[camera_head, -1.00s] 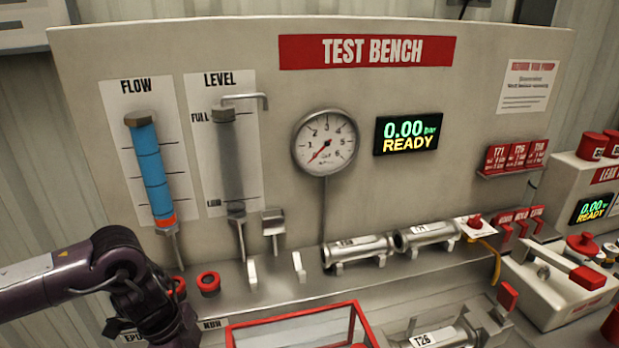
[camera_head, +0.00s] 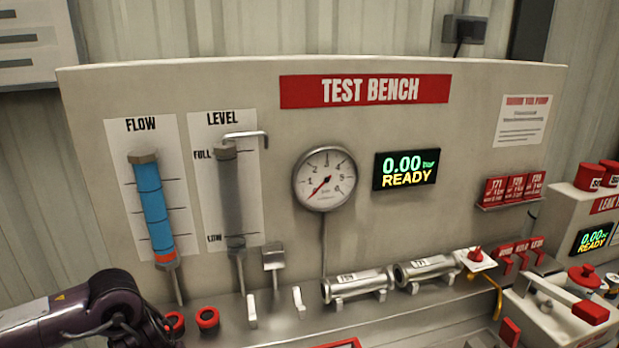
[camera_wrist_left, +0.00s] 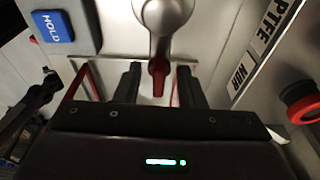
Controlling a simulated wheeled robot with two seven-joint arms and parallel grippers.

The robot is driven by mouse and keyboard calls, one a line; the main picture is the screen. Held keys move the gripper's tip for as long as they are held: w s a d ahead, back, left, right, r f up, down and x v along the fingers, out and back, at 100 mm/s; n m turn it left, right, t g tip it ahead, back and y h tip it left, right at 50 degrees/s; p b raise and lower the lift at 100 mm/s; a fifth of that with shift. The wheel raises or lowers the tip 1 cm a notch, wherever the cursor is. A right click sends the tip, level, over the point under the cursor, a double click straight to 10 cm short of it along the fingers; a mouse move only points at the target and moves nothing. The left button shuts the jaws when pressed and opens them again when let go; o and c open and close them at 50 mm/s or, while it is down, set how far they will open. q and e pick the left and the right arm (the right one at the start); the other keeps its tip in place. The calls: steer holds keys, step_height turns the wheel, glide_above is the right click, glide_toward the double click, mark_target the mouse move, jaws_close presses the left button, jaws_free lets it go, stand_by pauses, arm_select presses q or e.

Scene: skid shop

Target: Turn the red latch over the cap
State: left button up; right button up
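In the left wrist view a small red latch-like tip (camera_wrist_left: 159,78) hangs at the end of a grey rounded metal fitting (camera_wrist_left: 163,14). My left gripper (camera_wrist_left: 158,84) is open, with one dark finger on each side of the red tip and a visible gap to both. I cannot tell whether the fitting is the cap. In the head view my left arm comes in at the lower left and its gripper is below the frame. My right gripper is not clearly seen; a dark jointed shape at the wrist view's left edge may be part of my right arm.
A blue HOLD button (camera_wrist_left: 52,26) and a red ring (camera_wrist_left: 302,103) flank the wrist view. The test bench panel (camera_head: 290,240) carries a gauge (camera_head: 325,179) and a READY display (camera_head: 406,169). Two metal cylinders (camera_head: 357,285) and red rings (camera_head: 208,318) sit along its ledge.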

arm_select(q)
step_height(320, 180, up, 8)
steer(key=p, duration=0.7)
steer(key=shift+f, duration=0.2)
stand_by(0.3)
